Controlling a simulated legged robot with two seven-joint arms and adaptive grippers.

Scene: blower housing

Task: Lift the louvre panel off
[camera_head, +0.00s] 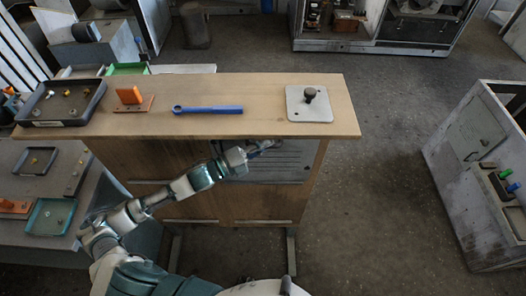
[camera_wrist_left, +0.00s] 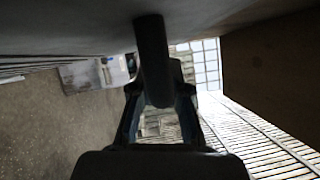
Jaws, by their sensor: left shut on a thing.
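The louvre panel (camera_head: 272,174) is a grey slatted sheet under the front edge of the bench top, at the right of the wooden cabinet front. My arm hides part of it. My left gripper (camera_head: 265,147) is at its upper edge. In the left wrist view, a grey surface (camera_wrist_left: 75,25) with slats at the far left fills the top, and a dark round bar (camera_wrist_left: 152,60) runs from it in between the fingers of my left gripper (camera_wrist_left: 158,110). The gripper is shut on this bar, which looks like the panel's handle. Whether the panel is seated or loose is unclear.
The wooden bench top (camera_head: 240,87) overhangs just above the gripper. On it are a grey plate with a dark knob (camera_head: 310,95), a blue wrench (camera_head: 207,110), an orange block (camera_head: 130,95) and a dark tray (camera_head: 62,101). The floor (camera_head: 380,190) at right is clear.

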